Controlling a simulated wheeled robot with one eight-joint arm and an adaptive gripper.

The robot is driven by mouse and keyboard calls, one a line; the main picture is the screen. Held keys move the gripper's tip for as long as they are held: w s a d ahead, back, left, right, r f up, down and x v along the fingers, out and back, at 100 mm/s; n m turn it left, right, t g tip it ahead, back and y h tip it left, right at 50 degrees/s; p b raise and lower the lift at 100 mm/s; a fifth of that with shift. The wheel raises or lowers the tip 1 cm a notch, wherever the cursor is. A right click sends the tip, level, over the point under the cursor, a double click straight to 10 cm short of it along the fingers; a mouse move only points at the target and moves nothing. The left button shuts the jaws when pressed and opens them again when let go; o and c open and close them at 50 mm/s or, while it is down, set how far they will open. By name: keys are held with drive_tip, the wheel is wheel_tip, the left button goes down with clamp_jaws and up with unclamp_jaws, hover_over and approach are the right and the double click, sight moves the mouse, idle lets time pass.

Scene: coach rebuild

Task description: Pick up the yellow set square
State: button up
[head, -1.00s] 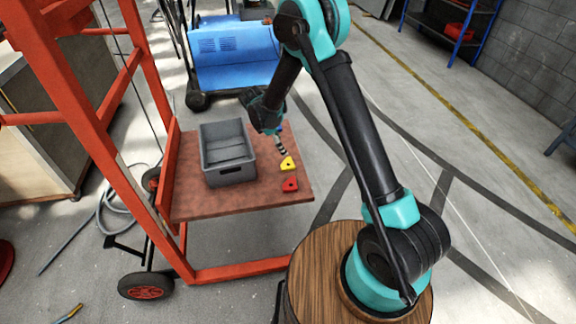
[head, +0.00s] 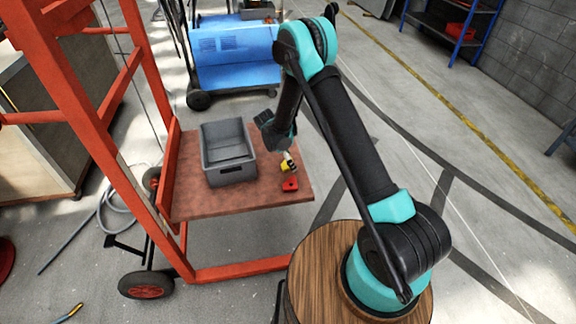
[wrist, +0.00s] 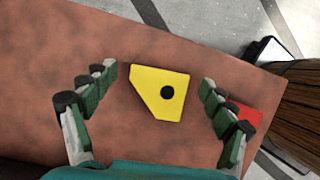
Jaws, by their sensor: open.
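The yellow set square (wrist: 150,84) lies flat on the reddish-brown platform, a flat piece with cut corners and a dark round hole. In the wrist view it sits between and beyond the two fingers of my gripper (wrist: 158,92), which are spread wide with nothing held. In the head view the yellow set square (head: 285,167) is partly hidden by my gripper (head: 287,158), which is just above it. A red piece (head: 290,184) lies nearer the platform's front edge; in the wrist view the red piece (wrist: 247,114) shows partly behind the right finger.
A grey open crate (head: 228,174) stands on the platform (head: 215,203) left of my gripper. The orange frame (head: 85,105) of the lift rises at the left. A blue machine (head: 235,60) stands behind. The platform's right edge is close to the pieces.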

drive_tip(key=shift+c, duration=0.3)
drive_tip(key=c, duration=1.2)
drive_tip(key=shift+r, duration=0.15)
drive_tip(key=shift+c, duration=0.2)
